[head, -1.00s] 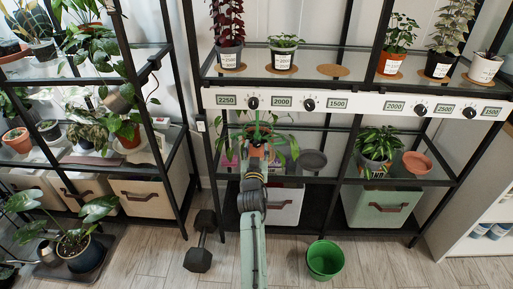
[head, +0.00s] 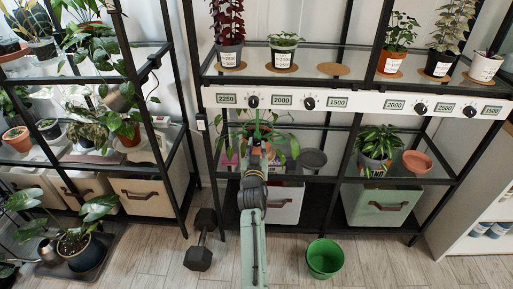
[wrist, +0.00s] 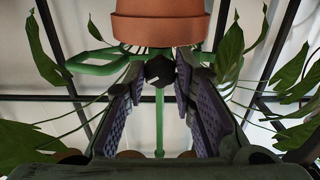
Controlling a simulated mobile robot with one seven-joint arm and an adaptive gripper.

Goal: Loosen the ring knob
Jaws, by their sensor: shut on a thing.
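The ring knob (wrist: 160,72) is small, dark and faceted. In the wrist view it sits between my fingertips, just below a terracotta pot (wrist: 158,28). A green ring (wrist: 97,62) with arms to both sides runs behind the knob, and a thin green rod (wrist: 160,120) stands behind it. My gripper (wrist: 160,78) is shut on the knob, with a ridged pad on each side. In the head view my gripper (head: 256,150) is in front of the shelf's middle tier, and it hides the knob and most of the pot.
Leaves of the potted plant (wrist: 235,50) hang on both sides of my fingers. Above is a white panel (head: 360,104) with black dials and number labels. A grey dish (head: 313,159) stands right of my gripper. A green bucket (head: 324,258) and a dumbbell (head: 200,243) are on the floor.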

